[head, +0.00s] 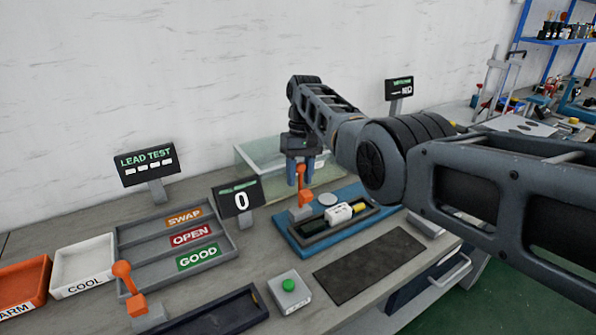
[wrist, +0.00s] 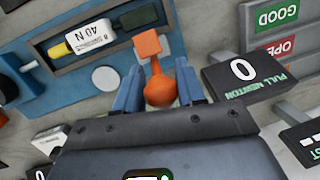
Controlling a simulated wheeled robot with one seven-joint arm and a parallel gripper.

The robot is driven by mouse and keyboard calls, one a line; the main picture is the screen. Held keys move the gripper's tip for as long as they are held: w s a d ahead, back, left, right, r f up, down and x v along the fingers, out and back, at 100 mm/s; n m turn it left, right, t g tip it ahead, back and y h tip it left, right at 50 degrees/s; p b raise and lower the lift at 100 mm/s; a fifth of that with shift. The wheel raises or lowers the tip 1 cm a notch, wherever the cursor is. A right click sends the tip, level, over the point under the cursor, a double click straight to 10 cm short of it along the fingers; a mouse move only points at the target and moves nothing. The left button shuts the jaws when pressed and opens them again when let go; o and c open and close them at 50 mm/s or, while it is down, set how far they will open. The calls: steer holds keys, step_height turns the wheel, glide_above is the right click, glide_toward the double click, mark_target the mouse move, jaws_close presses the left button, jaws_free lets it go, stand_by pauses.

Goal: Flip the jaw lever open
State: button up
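The jaw lever (head: 303,198) is orange with a round knob and stands roughly upright on the blue fixture (head: 293,240). My gripper (head: 302,177) points down over it, with its two blue fingers on either side of the knob. In the wrist view, the lever's knob (wrist: 160,92) lies between the fingers of my gripper (wrist: 158,85), very close to both. I cannot tell whether the fingers press on it. A white piece marked 40 N (wrist: 92,37) lies in the fixture's dark tray, with a yellow piece at its end.
A display reading 0 (head: 238,200) stands left of the fixture. A clear box (head: 255,155) is behind it. A second orange lever (head: 125,275) and a green button (head: 288,285) are in front. Sorting trays (head: 130,235) lie left. A dark mat (head: 370,268) lies in front of the fixture.

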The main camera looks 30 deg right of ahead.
steer(key=shift+o, duration=1.4)
steer(key=shift+w+r, duration=0.1)
steer(key=shift+r, duration=0.1)
step_height(320, 180, up, 7)
steer(key=d+b, duration=0.1)
steer(key=shift+w+r, duration=0.2)
steer(key=shift+w, duration=0.25)
steer(key=shift+d, duration=0.1)
